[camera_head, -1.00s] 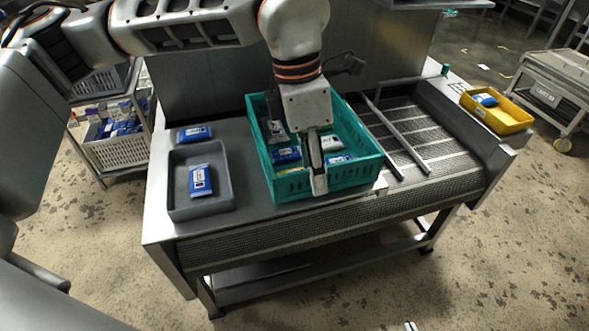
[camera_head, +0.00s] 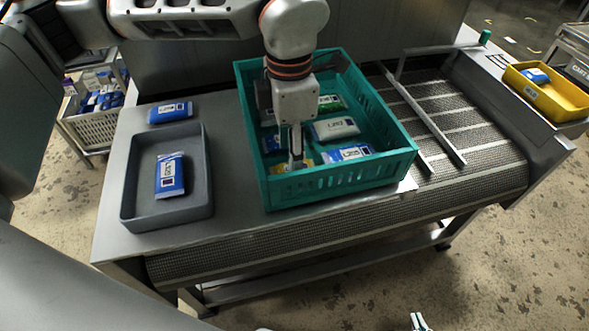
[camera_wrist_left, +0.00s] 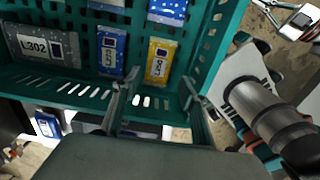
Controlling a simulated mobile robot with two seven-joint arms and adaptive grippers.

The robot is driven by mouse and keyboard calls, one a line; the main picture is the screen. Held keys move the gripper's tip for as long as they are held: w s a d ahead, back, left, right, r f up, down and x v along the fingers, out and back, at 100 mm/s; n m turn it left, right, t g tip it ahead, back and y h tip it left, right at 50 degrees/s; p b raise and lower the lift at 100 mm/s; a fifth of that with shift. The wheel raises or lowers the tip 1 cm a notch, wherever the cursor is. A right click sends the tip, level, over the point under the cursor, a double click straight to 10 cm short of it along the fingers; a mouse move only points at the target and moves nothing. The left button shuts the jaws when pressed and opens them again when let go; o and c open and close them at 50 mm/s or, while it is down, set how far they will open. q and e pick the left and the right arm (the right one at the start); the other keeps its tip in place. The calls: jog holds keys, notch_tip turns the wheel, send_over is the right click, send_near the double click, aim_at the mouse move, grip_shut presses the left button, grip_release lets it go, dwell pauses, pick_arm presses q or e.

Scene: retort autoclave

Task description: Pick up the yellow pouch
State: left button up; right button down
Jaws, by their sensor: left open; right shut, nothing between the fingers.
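The yellow pouch (camera_head: 292,166) lies in the front left corner of the teal crate (camera_head: 340,182), partly covered by my left gripper (camera_head: 297,160). In the left wrist view the yellow pouch (camera_wrist_left: 159,60) shows fully, beside a blue pouch (camera_wrist_left: 111,52). My open left gripper (camera_wrist_left: 161,82) has its fingertips on either side of the pouch's lower end in that view, with nothing held. I cannot tell how far above the pouch they are. My right gripper (camera_head: 418,322) is shut and empty at the bottom edge of the head view, mostly cut off.
Several other pouches lie in the crate, including a pale one (camera_head: 335,129) and a blue one (camera_head: 348,153). A grey tray (camera_head: 130,200) with a blue pouch stands to the left. Guide rails (camera_head: 425,115) and a yellow bin (camera_head: 560,104) are to the right.

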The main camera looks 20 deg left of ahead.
pick_arm(q)
jog(key=f, duration=0.4)
jog(key=shift+w+d+f+b, duration=0.15)
jog(key=shift+w+f+b, duration=0.15)
jog(key=shift+b, duration=0.1)
jog(key=shift+f, duration=0.3)
jog(key=shift+c, duration=0.4)
jog(key=c, duration=0.8)
jog(key=shift+r, duration=0.15)
jog(key=shift+w+r+p, duration=0.1)
jog(key=shift+r+p, duration=1.35)
jog(key=shift+r, duration=8.45)
